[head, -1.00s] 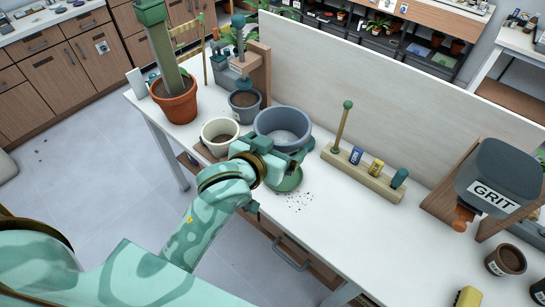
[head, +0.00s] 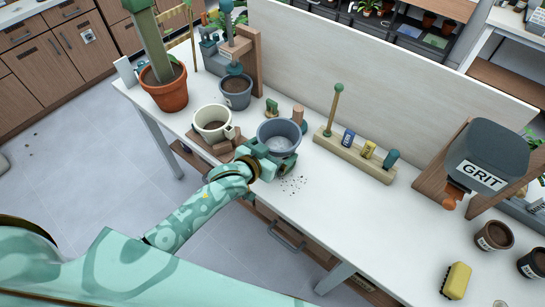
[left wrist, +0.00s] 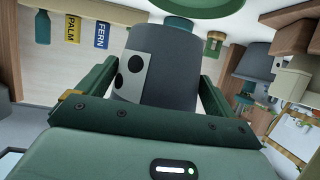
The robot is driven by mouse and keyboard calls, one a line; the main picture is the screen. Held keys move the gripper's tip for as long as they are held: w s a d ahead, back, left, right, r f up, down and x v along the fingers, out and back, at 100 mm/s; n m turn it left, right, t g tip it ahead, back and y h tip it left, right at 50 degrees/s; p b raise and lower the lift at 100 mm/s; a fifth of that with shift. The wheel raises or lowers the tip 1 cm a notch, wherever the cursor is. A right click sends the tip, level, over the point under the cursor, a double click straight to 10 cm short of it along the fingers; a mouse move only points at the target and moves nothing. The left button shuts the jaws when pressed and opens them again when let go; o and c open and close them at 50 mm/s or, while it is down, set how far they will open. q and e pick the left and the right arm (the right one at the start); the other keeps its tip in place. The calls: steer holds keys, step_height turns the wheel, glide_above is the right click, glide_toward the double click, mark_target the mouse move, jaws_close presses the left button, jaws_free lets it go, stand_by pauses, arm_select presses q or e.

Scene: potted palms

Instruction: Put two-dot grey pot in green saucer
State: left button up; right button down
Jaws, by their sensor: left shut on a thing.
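The two-dot grey pot (head: 279,136) is held in my left gripper (head: 270,155) over the front part of the bench. In the left wrist view, which looks upside down, the pot (left wrist: 172,80) sits between the two green fingers, with its white two-dot label to the left. The green saucer (left wrist: 192,6) shows at that view's top edge, on the pot's base side. I cannot tell whether pot and saucer touch. In the head view the saucer is hidden by the pot and gripper. My right gripper is not in view.
A cream pot (head: 214,122) on bricks and another grey pot (head: 236,91) stand to the left. A wooden rack (head: 355,158) with tags is to the right. A GRIT hopper (head: 484,160) and yellow brush (head: 455,281) are farther right.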

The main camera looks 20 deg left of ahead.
mark_target(275, 148)
arm_select(q)
steer(key=w+f, duration=0.1)
steer(key=w+a+f+b, duration=0.1)
steer(key=shift+f, duration=0.3)
steer(key=f, duration=0.2)
steer(key=f+b, duration=0.1)
steer(key=shift+w+a+f+b, duration=0.1)
steer(key=shift+w+f+b, duration=0.1)
steer(key=shift+f+b, duration=0.15)
steer(key=shift+r, duration=0.1)
steer(key=o, duration=0.7)
steer(key=shift+o, duration=0.2)
